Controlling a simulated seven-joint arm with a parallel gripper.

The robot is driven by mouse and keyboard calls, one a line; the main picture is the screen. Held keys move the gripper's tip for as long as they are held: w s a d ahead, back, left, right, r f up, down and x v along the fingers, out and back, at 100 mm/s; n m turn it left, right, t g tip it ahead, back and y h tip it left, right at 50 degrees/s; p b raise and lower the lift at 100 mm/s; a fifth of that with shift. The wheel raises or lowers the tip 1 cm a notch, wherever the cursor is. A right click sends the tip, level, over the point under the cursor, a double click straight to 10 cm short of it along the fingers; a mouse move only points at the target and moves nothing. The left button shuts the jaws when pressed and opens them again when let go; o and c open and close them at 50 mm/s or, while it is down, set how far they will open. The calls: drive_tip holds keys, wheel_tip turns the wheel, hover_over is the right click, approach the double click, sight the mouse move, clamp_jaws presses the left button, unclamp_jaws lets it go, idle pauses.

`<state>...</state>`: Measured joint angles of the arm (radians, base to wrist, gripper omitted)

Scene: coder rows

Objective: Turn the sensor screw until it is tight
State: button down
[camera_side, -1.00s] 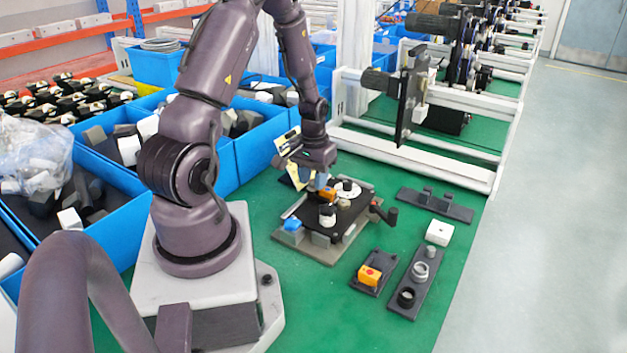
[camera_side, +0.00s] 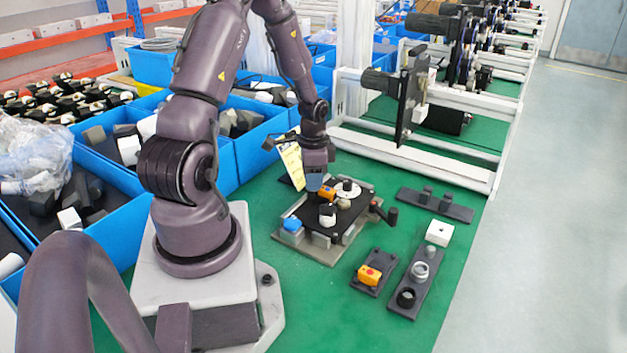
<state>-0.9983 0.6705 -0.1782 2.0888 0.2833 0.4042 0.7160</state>
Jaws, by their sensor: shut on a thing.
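My gripper (camera_side: 315,181) points down at the far left part of the black-topped assembly plate (camera_side: 335,238). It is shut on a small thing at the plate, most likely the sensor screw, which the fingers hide. An orange sensor block (camera_side: 327,194) sits on the plate just right of the fingertips. A black-and-white knob (camera_side: 327,214) stands nearer the front, and a white disc with a black knob (camera_side: 347,188) lies behind on the right. A blue part (camera_side: 292,224) is at the plate's left edge. A crank handle (camera_side: 388,214) sticks out on the right.
To the right on the green table lie a holder with a yellow-orange block (camera_side: 369,275), a dark strip with rings (camera_side: 420,270), a white block (camera_side: 439,233) and a dark two-post holder (camera_side: 434,205). Blue bins (camera_side: 110,215) line the left. A white frame (camera_side: 410,155) stands behind.

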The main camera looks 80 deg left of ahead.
drive_tip(key=m, duration=1)
drive_tip(key=shift+f, duration=0.1)
drive_tip(key=c, duration=1.1)
unclamp_jaws()
